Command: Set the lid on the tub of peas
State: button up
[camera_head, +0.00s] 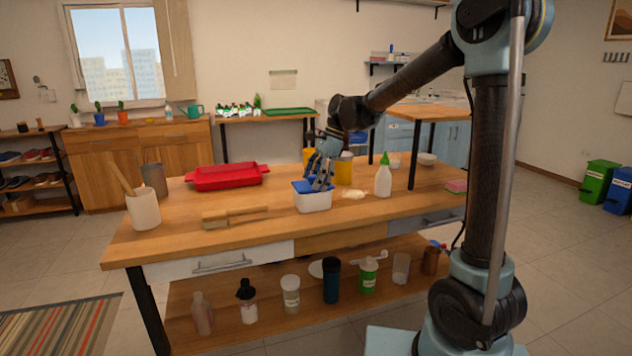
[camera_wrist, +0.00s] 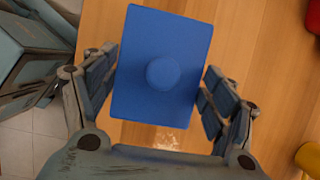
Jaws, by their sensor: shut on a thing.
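The lid (camera_head: 302,187) is a flat blue rectangle with a round knob, and it fills the middle of the wrist view (camera_wrist: 140,85). The tub (camera_head: 313,203) is a white box on the wooden table, directly below the lid in the head view. My gripper (camera_head: 321,173) points down at the lid and is shut on it, with fingers on both sides of it in the wrist view (camera_wrist: 162,105). The lid covers the tub's top, so the peas are hidden. I cannot tell whether the lid touches the rim or hovers just above it.
Yellow containers (camera_head: 344,168) stand behind. A red tray (camera_head: 226,178) and a wooden brush (camera_head: 235,215) lie left. The front table middle is clear.

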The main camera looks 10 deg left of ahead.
jog(key=shift+f, duration=0.25)
jog(key=o, duration=1.1)
jog(key=shift+c, duration=0.2)
jog(key=v, duration=1.2)
jog(key=s+d+f+n+t, duration=0.15)
jog(key=s+d, duration=0.25)
jog(key=d, duration=0.7)
jog(key=s+d+f+n+t+h, duration=0.1)
jog(key=s+d+f+n, duration=0.4)
jog(key=s+d+f, duration=0.5)
jog(key=s+d+f+n+t+h, duration=0.2)
jog(key=s+d+f+n, duration=0.3)
jog(key=s+d+f, duration=0.5)
jog(key=s+d+h, duration=0.1)
jog(key=d, duration=0.4)
jog(key=shift+s+d+f, duration=0.3)
jog(key=shift+s+f, duration=0.1)
jog(key=shift+n, duration=0.25)
